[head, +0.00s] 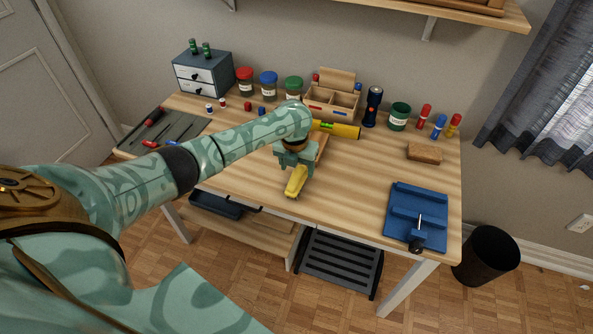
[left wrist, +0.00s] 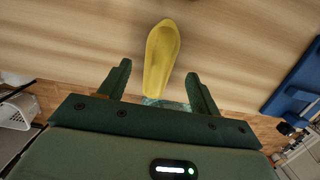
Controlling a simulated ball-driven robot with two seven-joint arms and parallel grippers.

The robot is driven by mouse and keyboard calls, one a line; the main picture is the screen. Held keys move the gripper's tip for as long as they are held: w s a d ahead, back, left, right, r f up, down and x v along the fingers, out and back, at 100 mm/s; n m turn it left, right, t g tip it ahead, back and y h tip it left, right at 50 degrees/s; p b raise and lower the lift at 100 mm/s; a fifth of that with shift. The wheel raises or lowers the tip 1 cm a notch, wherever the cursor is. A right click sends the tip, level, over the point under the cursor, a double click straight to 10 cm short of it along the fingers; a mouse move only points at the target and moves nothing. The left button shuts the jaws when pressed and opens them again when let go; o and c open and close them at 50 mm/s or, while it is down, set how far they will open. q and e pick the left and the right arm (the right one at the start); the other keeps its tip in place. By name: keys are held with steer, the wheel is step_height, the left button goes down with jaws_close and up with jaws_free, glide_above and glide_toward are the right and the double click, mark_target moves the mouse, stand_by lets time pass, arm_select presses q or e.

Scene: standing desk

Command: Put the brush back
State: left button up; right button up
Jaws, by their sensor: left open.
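A long yellow object (head: 296,184), which I take to be the brush, lies on the wooden desk near its front edge. No bristles show. In the left wrist view the yellow object (left wrist: 163,48) is rounded, and its narrow end points toward my gripper. My left gripper (head: 295,165) is over its far end in the head view. In the left wrist view my left gripper (left wrist: 158,72) is open, with the narrow end between the two fingers and a visible gap on each side. My right gripper is not in view.
A blue fixture (head: 405,207) sits at the desk's front right, with a tan block (head: 425,152) behind it. Jars, a wooden organizer (head: 333,98), a yellow level (head: 345,130) and a dark flashlight (head: 372,108) line the back. A tool tray (head: 180,127) lies left. The right-centre desk is clear.

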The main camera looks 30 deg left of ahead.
mark_target(296, 177)
arm_select(q)
step_height(296, 177, up, 8)
steer(key=s+p, duration=0.1)
steer(key=p, duration=0.1)
steer(key=shift+d+p, duration=0.15)
steer(key=shift+p, duration=0.2)
